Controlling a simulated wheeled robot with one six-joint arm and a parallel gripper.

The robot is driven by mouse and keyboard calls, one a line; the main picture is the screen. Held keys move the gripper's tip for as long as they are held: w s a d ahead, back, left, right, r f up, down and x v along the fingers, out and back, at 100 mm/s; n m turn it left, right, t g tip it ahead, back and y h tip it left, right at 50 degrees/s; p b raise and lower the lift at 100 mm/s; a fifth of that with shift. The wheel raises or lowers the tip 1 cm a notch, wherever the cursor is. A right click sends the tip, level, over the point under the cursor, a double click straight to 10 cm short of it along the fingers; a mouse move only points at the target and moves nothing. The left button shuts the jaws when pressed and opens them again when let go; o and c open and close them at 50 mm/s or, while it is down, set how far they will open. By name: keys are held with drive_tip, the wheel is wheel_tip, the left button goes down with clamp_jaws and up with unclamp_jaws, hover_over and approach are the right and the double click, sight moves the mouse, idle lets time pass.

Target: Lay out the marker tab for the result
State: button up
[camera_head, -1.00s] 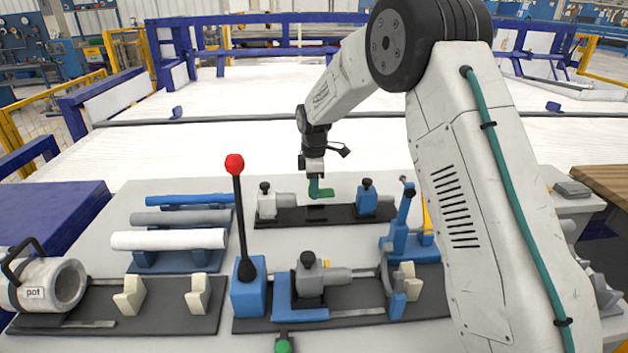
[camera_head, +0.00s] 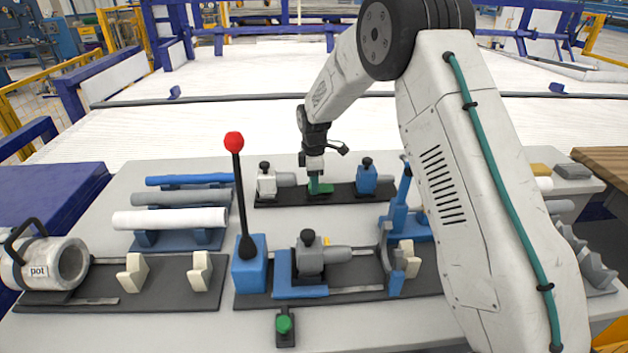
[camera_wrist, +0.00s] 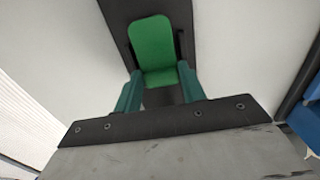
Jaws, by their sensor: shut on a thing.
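The marker tab is a small green piece (camera_head: 321,188) at the middle of the dark rear base plate (camera_head: 345,192). In the wrist view the green tab (camera_wrist: 152,45) lies over a dark strip, with its near end between my teal fingers. My gripper (camera_head: 313,184) points down and is shut on the tab, low at the plate. Whether the tab rests fully on the plate cannot be told. A white clamp block (camera_head: 267,183) stands left of the tab and a blue clamp block (camera_head: 366,178) stands right of it.
Blue, grey and white pipes (camera_head: 170,218) lie on a rack at the left. A red-knobbed lever (camera_head: 234,142) rises in front. A blue upright fixture (camera_head: 402,215) stands right. Table between rack and rear plate is clear.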

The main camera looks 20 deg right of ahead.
drive_tip(key=shift+f, duration=0.3)
idle(0.5)
drive_tip(key=o, duration=1)
drive_tip(key=shift+o, duration=0.2)
wheel_tip(320, 180, up, 8)
drive_tip(key=shift+f, duration=0.1)
drive_tip(key=shift+m, duration=0.3)
